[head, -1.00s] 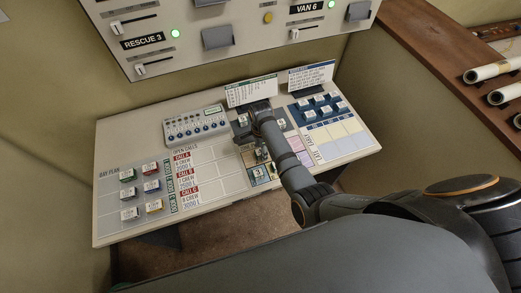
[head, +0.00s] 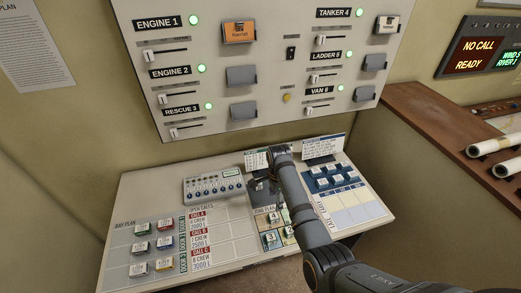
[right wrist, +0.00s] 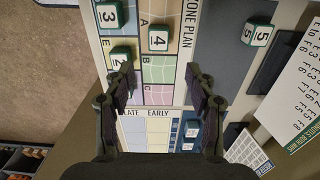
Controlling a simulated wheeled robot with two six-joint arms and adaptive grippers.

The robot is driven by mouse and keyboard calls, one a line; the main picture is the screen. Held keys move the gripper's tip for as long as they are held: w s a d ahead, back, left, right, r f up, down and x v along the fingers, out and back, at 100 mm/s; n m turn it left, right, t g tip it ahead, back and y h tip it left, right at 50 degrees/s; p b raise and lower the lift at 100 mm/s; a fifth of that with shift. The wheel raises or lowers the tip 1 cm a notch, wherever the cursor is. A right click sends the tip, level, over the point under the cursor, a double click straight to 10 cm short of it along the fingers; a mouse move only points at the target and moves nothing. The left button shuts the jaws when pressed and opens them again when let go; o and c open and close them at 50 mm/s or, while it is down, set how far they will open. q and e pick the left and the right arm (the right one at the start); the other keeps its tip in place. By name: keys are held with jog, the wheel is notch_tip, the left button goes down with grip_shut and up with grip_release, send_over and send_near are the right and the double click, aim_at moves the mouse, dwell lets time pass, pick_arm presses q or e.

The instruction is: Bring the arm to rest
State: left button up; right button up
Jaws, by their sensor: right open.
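My right arm comes in from the lower right of the head view and reaches over the sloping desk (head: 240,256). Its right gripper (head: 262,186) is above the desk near the zone plan, partly hidden by the arm. In the right wrist view the right gripper (right wrist: 160,85) is open, its two fingers apart with nothing between them but the desk below. Numbered blocks lie on the zone plan: block 3 (right wrist: 107,14), block 4 (right wrist: 158,38) and block 2 (right wrist: 121,57), which is close to one finger. Block 5 (right wrist: 257,34) lies on a dark grey area. My left gripper is out of view.
A status panel (head: 265,75) with green lights rises behind the desk. A radio unit (head: 213,187), two upright cards (head: 324,146) and a blue tray area (head: 335,187) with white blocks stand close to the arm. A brown ledge (head: 430,125) bounds the right side.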

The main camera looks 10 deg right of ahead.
jog(key=s+d+f+n, duration=0.1)
jog(key=s, duration=0.1)
jog(key=s+d+f+n, duration=0.1)
jog(key=s, duration=0.1)
jog(key=s+d+n, duration=0.2)
jog(key=shift+f+t, duration=0.4)
jog(key=s+d+r+n+t, duration=0.2)
jog(key=s+r+n, duration=0.2)
jog(key=s+n, duration=0.4)
jog(key=s+d+r+n+t, duration=0.15)
jog(key=s+r+n, duration=0.35)
jog(key=s, duration=0.6)
notch_tip(320, 180, down, 34)
jog(key=s+d+g+h+b, duration=0.1)
jog(key=s+d+g+b, duration=0.15)
jog(key=b, duration=0.45)
pick_arm(q)
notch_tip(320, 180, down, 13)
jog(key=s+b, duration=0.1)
jog(key=b, duration=0.5)
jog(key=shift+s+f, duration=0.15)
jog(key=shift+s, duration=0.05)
pick_arm(e)
jog(key=s+d+f, duration=0.1)
jog(key=s+f, duration=1.7)
jog(key=f, duration=0.4)
jog(key=shift+d+f+n+g, duration=0.3)
